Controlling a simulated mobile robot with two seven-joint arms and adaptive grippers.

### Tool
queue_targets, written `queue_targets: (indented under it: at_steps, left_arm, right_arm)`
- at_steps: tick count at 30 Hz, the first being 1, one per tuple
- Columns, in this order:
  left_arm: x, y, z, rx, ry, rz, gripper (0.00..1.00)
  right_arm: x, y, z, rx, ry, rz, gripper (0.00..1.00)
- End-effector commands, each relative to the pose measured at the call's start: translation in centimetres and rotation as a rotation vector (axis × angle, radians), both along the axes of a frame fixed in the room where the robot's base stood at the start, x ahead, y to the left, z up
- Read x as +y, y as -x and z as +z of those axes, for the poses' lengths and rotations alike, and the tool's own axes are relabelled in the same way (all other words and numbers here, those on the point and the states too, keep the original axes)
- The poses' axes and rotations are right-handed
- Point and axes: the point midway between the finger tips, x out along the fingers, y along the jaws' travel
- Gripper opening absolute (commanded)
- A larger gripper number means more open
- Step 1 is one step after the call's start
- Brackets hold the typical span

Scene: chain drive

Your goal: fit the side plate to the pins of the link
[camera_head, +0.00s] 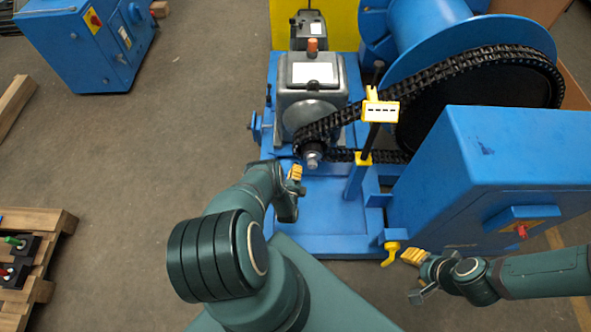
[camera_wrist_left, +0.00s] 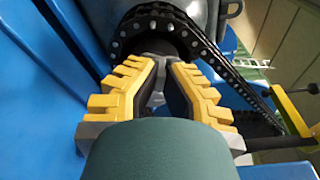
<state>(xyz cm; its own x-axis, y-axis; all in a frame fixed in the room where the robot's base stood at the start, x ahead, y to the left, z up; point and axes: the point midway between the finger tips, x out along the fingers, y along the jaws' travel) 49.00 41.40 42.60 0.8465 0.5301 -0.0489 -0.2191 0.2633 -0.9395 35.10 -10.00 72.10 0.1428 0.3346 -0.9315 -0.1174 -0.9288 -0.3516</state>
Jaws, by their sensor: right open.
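The black roller chain (camera_head: 440,72) runs from the large drum wheel to the small sprocket at the motor shaft (camera_head: 312,158). In the left wrist view the chain (camera_wrist_left: 215,60) curves around the sprocket just beyond my fingers. I cannot make out the side plate or the link's pins in either view. My left gripper (camera_head: 296,172) is just below the sprocket. Its yellow-padded fingers (camera_wrist_left: 166,66) converge towards the sprocket, with a narrow gap between them; whether they hold a thin part is unclear. My right gripper (camera_head: 413,277) is open and empty at the lower right.
A blue cabinet (camera_head: 480,165) stands to the right, above my right gripper. A lever with a yellow block (camera_head: 380,110) rises beside the chain. The blue machine base (camera_head: 325,215) lies under my left gripper. A wooden pallet (camera_head: 45,255) with coloured knobs is at far left; floor between is clear.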

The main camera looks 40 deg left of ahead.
Motion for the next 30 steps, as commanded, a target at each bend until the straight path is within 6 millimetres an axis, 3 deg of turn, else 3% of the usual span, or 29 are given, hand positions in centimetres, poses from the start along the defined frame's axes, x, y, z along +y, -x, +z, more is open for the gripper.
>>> queue_targets:
  at_steps: [12,30]
  left_arm:
    - [0.1,0.2,0.1,-0.011,-0.006,0.002,0.0]
    - [3.2,-3.4,0.0,-0.01,-0.007,0.002,0.0]
  right_arm:
    - [0.0,0.0,-0.2,-0.001,0.0,0.0,0.47]
    - [-0.1,-0.5,-2.4,-0.011,0.003,-0.003,0.47]
